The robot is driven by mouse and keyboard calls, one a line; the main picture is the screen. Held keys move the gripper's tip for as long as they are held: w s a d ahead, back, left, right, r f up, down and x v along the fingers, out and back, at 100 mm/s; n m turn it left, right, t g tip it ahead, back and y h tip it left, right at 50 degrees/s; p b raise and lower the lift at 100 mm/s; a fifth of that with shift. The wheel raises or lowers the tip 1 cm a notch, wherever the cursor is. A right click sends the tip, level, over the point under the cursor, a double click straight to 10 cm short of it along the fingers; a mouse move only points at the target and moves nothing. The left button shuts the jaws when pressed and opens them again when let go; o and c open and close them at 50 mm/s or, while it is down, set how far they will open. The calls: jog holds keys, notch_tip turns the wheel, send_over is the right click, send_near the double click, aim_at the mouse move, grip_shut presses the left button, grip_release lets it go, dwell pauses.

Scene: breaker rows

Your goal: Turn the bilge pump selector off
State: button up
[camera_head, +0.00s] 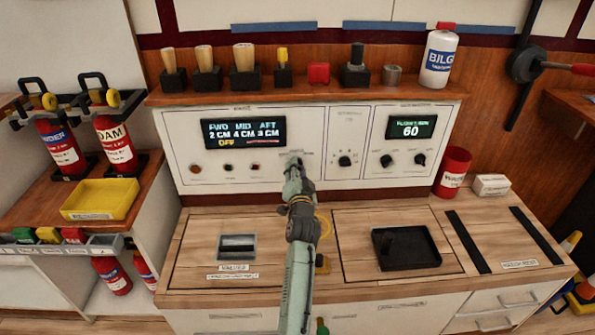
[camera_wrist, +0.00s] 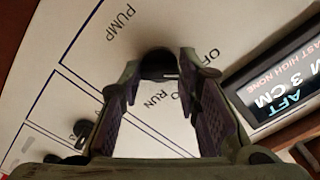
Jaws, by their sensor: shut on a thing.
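The bilge pump selector is a dark round knob (camera_wrist: 158,62) on the white panel, under the word PUMP in the head view's panel area. My gripper (camera_wrist: 160,74) reaches it, with a fingertip at each side of the knob. The gripper (camera_head: 294,163) hides most of the knob in the head view. The labels PUMP, RUN and part of OFF show around the knob in the wrist view; fingers cover the rest. A pale mark shows on the knob, but I cannot tell which label it points at. The bilge display (camera_head: 244,133) reads FWD 2 CM, MID 4 CM, AFT 3 CM, with OFF in yellow.
Another dark knob (camera_head: 345,161) sits right of my gripper, and two more stand below the display (camera_head: 410,127) reading 60. Small buttons (camera_head: 228,168) lie left. A shelf (camera_head: 300,93) with handled tools runs above. The wooden counter (camera_head: 190,235) is below.

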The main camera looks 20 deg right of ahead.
jog(key=o, duration=1.2)
jog(key=shift+c, duration=0.2)
notch_tip(320, 180, up, 10)
jog(key=shift+r, duration=0.1)
